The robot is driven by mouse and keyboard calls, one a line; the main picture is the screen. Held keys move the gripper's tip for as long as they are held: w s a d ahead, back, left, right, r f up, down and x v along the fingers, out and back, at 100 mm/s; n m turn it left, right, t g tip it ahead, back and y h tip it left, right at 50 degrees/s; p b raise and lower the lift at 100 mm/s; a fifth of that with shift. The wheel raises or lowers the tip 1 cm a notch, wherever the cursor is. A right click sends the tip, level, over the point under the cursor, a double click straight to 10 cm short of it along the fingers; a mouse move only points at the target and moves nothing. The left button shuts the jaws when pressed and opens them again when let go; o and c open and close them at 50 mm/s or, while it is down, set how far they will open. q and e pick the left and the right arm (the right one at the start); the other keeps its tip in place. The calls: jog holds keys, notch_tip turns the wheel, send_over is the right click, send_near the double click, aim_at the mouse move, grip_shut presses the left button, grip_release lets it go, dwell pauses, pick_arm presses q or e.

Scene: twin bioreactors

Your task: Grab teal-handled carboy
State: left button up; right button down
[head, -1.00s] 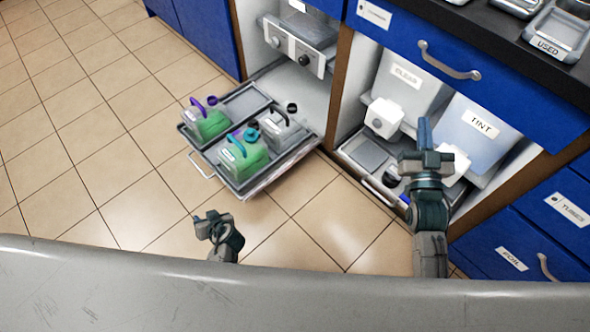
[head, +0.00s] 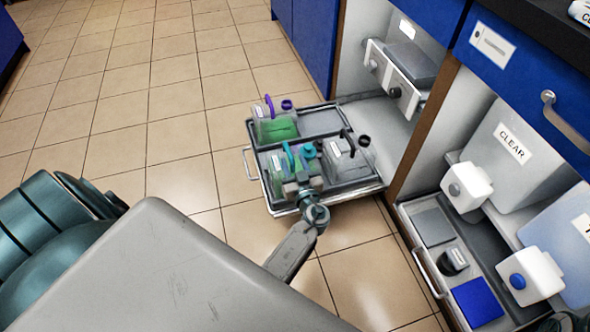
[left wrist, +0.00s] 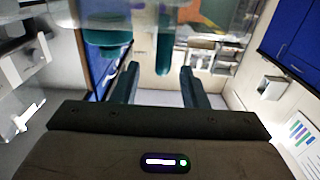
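The teal-handled carboy (head: 288,155) has a teal cap and green liquid. It stands upright in the front left of the pulled-out tray (head: 272,205). My left gripper (head: 298,184) is in front of it and hides much of its body. In the left wrist view, the fingers (left wrist: 158,83) are apart with an empty gap. The teal handle (left wrist: 164,42) hangs in line with this gap, beyond the fingertips; I cannot tell if they touch. A dark sliver at the head view's lower right corner may be my right gripper, too cut off to judge.
A purple-handled carboy (head: 275,124) with green liquid stands behind in the tray. A black-handled grey carboy (head: 345,158) stands close on the right. Another tray (head: 432,268) with a blue square is at right, beside the CLEAR container (head: 512,150). The tiled floor at left is free.

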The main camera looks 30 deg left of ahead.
aim_at(289, 150)
pick_arm(q)
jog(key=x, duration=0.5)
jog(key=shift+w+a+f+b, duration=0.15)
jog(key=shift+a+f+b, duration=0.05)
jog(key=shift+a+b, duration=0.1)
jog(key=shift+c, duration=0.4)
grip_shut()
dwell(0.7)
jog(key=shift+r, duration=0.15)
